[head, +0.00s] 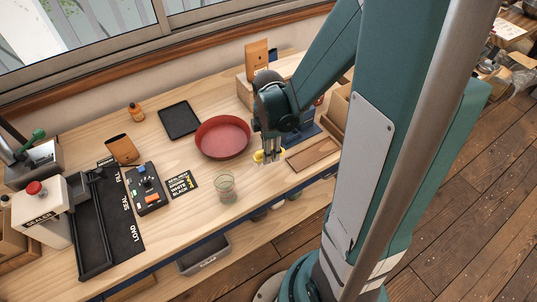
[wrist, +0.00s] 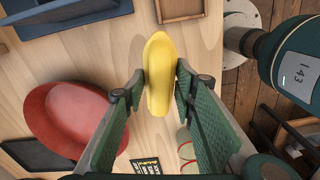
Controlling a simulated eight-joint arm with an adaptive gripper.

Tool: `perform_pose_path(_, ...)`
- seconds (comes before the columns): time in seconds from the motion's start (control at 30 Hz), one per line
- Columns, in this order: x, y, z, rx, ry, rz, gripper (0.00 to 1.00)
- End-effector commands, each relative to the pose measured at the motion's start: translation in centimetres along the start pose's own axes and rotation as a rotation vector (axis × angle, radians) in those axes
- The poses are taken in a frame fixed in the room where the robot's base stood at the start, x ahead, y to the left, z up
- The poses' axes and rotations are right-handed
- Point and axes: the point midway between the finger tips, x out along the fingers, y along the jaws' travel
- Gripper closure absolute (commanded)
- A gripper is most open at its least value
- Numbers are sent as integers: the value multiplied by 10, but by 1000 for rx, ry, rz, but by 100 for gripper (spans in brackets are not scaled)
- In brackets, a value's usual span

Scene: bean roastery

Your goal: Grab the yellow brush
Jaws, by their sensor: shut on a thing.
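The yellow brush (wrist: 159,62) is between the two fingers of my gripper (wrist: 158,92) in the wrist view, with its long body pointing away from the palm. My gripper is shut on it, with a fingertip on each side. In the head view the yellow brush (head: 259,156) shows as a small yellow piece at the fingertips of my gripper (head: 268,158), low over the wooden table. Most of the brush is hidden there by the fingers. I cannot tell whether it touches the table.
A red bowl (head: 222,138) stands left of my gripper, and a glass (head: 225,187) stands nearer the front edge. A flat wooden tray (head: 313,154) and a blue bin (head: 303,133) are to the right. A black tray (head: 180,120) lies further back.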

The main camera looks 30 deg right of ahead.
Motion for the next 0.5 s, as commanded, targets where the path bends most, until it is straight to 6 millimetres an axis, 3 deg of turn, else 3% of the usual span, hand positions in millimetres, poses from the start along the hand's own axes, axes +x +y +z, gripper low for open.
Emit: perform_pose_path(0.5,-54,-1,0,0,0,0,86)
